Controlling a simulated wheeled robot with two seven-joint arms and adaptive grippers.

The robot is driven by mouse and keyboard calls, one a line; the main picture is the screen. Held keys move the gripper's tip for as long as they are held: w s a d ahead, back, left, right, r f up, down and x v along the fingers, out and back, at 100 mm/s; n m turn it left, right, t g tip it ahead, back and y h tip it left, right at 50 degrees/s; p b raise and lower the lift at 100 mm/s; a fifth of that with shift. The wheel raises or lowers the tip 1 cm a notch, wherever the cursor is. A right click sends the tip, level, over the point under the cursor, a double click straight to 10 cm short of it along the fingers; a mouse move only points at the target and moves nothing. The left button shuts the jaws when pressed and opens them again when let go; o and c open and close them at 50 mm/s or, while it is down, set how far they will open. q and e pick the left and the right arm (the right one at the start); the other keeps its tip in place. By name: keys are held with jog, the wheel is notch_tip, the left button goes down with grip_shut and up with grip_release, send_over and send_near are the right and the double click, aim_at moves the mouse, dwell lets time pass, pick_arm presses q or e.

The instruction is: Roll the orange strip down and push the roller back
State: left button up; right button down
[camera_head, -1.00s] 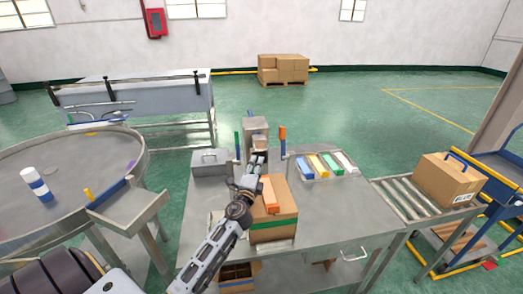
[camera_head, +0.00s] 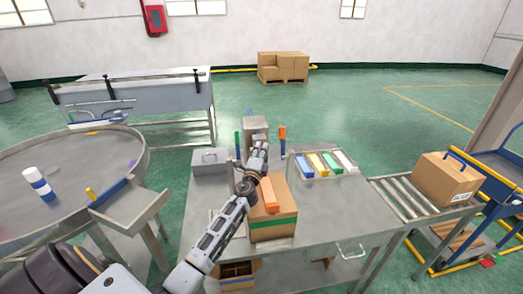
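An orange strip (camera_head: 270,194) lies on the top of a brown cardboard box (camera_head: 284,226) with a green band, on the steel table. My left arm reaches in from the lower left, past the box's left side. My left gripper (camera_head: 260,147) is beyond the strip, in front of a grey block-like fixture (camera_head: 255,124) at the table's back edge. It is too small to tell whether it is open or shut, or whether it touches anything. I cannot make out a roller for certain. My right gripper is not in view.
A green post (camera_head: 237,145) and an orange-topped post (camera_head: 282,135) flank the fixture. A grey case (camera_head: 210,161) stands left, and a tray with coloured blocks (camera_head: 323,165) right. The table's front right is clear. A roller conveyor (camera_head: 404,196) adjoins on the right.

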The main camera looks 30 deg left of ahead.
pick_arm(q)
jog(key=shift+w+a, duration=0.2)
jog(key=shift+w, duration=0.35)
jog(key=shift+r, duration=0.1)
grip_shut()
